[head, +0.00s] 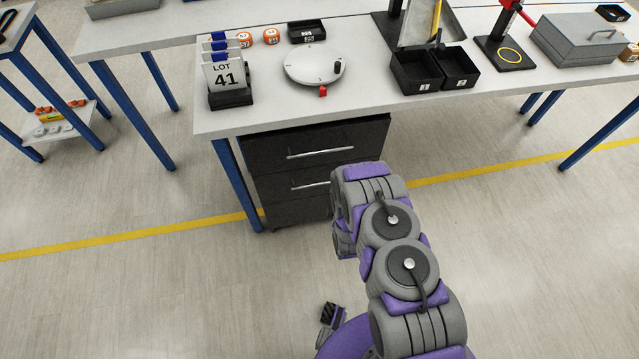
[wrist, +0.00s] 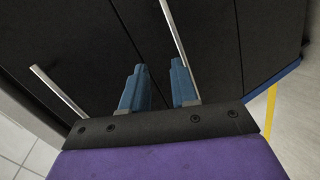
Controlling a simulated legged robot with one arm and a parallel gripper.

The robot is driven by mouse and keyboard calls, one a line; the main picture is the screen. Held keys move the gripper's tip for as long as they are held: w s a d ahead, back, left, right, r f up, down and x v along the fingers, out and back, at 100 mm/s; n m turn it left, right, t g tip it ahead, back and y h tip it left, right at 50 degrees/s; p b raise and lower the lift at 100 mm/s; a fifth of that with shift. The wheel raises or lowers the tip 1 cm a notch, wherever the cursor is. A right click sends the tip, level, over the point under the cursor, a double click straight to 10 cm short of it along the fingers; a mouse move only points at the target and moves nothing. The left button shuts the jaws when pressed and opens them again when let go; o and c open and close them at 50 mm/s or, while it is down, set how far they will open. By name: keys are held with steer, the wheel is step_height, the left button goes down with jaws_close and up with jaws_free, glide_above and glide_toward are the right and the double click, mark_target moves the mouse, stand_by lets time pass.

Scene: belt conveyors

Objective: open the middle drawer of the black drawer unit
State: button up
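The black drawer unit (head: 268,152) stands under the white table in the head view, with bar handles on its upper drawers. The middle drawer (head: 275,188) looks closed; its silver handle (head: 310,186) runs toward my arm, which covers the unit's lower right. In the wrist view my gripper (wrist: 159,66) is open and empty, its two blue fingers apart in front of the dark drawer fronts. A silver handle (wrist: 174,33) between two drawer seams, apparently the middle one, runs down to the right finger and is partly hidden by it. Contact is unclear. Another handle (wrist: 58,90) is at the left.
The white table (head: 300,104) above carries a LOT 41 card stand (head: 228,78), a round dial (head: 308,62) and black bins (head: 418,76). A blue table leg (head: 236,185) stands close left of the unit. The floor in front is mostly clear, crossed by a yellow line (head: 120,238).

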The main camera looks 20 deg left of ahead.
mark_target(321, 184)
steer(key=s+f+n+t+y, duration=0.1)
steer(key=s+f+n+y, duration=0.2)
steer(key=s, duration=0.4)
steer(key=shift+h, duration=0.4)
steer(key=b+x, duration=0.1)
steer(key=x, duration=0.4)
steer(key=b+x, duration=0.1)
steer(key=x, duration=0.5)
steer(key=b+x, duration=0.2)
steer(key=x, duration=0.3)
steer(key=shift+w+d+f, duration=0.1)
steer(key=shift+w+f, duration=0.3)
steer(key=shift+f, duration=0.05)
steer(key=shift+f, duration=0.1)
steer(key=shift+c, duration=0.3)
steer(key=c, duration=0.3)
jaws_close()
